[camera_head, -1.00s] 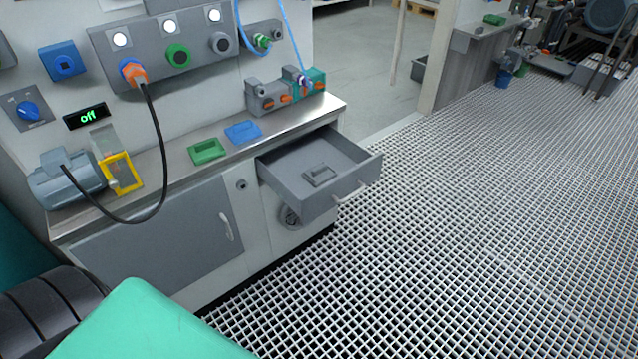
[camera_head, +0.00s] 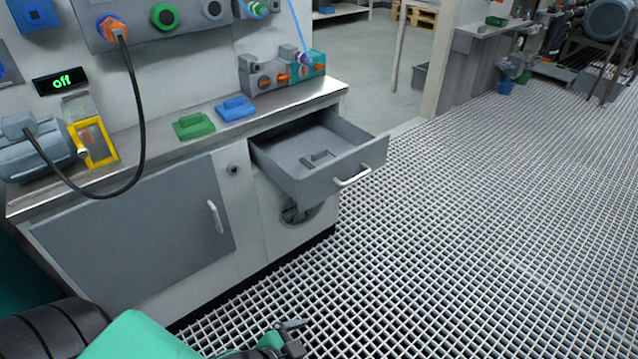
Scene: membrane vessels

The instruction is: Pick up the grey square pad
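The grey square pad (camera_head: 317,160) lies flat inside the open grey drawer (camera_head: 345,160) and has a raised grip on top. My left gripper (camera_head: 293,335) shows only in part at the bottom edge, in front of and below the drawer and well apart from the pad. I cannot tell whether its fingers are open or shut. My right gripper is not in view.
A green pad (camera_head: 194,126) and a blue pad (camera_head: 236,109) lie on the metal worktop (camera_head: 165,142) above the drawer. A black cable (camera_head: 142,130) hangs in front of the worktop at left.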

